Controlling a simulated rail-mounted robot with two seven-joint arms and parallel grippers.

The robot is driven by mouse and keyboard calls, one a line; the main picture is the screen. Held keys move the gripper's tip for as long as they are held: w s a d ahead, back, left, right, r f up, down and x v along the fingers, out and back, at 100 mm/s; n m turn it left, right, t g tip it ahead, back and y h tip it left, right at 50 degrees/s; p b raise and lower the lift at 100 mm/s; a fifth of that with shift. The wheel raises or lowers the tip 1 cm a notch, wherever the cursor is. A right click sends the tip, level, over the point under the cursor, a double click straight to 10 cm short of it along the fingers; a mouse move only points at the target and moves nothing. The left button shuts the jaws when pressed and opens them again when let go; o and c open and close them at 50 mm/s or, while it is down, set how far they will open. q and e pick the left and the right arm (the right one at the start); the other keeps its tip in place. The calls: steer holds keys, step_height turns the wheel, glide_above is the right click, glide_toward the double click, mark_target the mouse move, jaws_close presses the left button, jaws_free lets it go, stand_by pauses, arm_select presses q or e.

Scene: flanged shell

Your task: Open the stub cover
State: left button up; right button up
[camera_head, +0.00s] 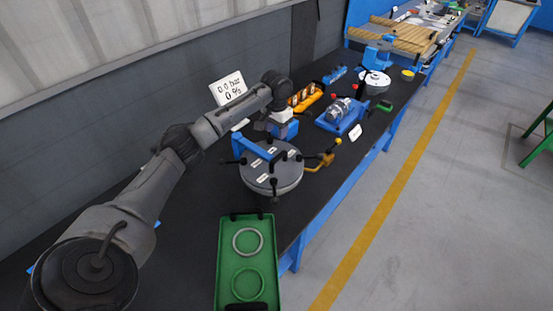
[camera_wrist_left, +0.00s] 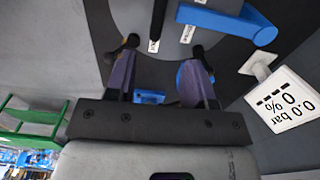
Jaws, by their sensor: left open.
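The flanged shell (camera_head: 273,182) is a grey round drum with a flat, labelled top and black knobs around its rim. It stands on the dark bench. A blue arched bar (camera_head: 250,146) crosses its top, and a blue arm also shows at the top of the left wrist view (camera_wrist_left: 228,20). I cannot clearly tell which part is the stub cover. My left gripper (camera_head: 281,133) is at the far side of the shell. In the left wrist view its two fingers (camera_wrist_left: 160,72) are apart, with black knobs near their tips and a small blue part (camera_wrist_left: 148,97) between them. My right gripper is not in view.
A brass valve with a yellow handle (camera_head: 326,159) sticks out right of the shell. A green tray (camera_head: 229,262) with two rings lies in front. A pressure sign (camera_head: 228,89) stands behind. A blue fixture (camera_head: 341,116) and an orange rack (camera_head: 306,98) lie farther back.

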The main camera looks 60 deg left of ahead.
mark_target(277, 157)
arm_select(q)
step_height(277, 157, down, 13)
steer(key=shift+r+b, duration=0.1)
steer(key=shift+b, duration=0.35)
jaws_close()
stand_by(0.5)
